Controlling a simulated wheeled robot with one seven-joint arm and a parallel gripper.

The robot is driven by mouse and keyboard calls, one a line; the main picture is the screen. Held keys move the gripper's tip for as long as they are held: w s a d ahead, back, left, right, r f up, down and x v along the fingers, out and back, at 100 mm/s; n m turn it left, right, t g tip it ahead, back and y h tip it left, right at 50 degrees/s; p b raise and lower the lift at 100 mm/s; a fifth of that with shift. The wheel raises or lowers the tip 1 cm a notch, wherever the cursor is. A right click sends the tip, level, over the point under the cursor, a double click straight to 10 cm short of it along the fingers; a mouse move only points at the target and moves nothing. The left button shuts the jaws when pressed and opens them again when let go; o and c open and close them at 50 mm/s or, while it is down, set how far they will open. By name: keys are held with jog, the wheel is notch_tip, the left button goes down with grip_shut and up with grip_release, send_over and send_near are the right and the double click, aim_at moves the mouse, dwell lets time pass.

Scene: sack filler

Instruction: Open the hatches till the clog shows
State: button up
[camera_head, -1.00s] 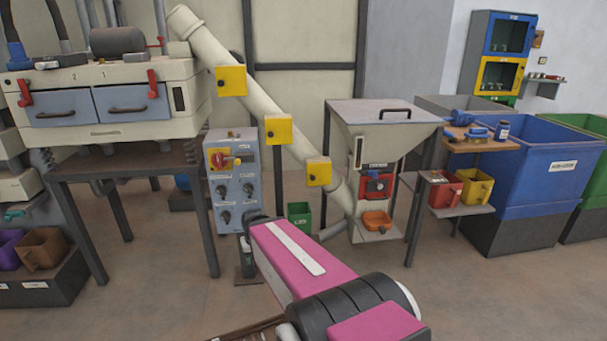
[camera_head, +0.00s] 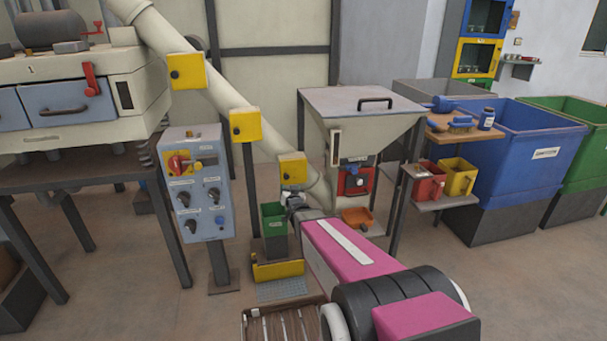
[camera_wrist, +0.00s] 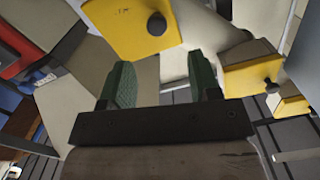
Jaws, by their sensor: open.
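Three yellow hatches with dark knobs sit along the slanting cream pipe (camera_head: 205,82): the upper hatch (camera_head: 188,72), the middle hatch (camera_head: 245,125) and the lower hatch (camera_head: 291,168). All three look closed, and no clog shows. My gripper (camera_head: 294,200) is just below the lower hatch in the head view, partly hidden by my arm. In the wrist view my gripper (camera_wrist: 162,80) has its green fingers apart with nothing held between them. A yellow hatch (camera_wrist: 125,30) with a knob is just beyond the fingertips there, and another yellow hatch (camera_wrist: 252,75) is to the right.
A hopper (camera_head: 365,105) stands right of the pipe's foot, with an orange scoop (camera_head: 357,217) below it. A control box (camera_head: 196,185) on a post stands left. Blue (camera_head: 530,150) and green bins stand right.

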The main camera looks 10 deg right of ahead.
aim_at(287, 177)
jog(key=w, duration=1.1)
jog(key=shift+w+d+r, duration=0.1)
jog(key=shift+d+r, duration=0.05)
jog(key=shift+d, duration=0.2)
grip_shut()
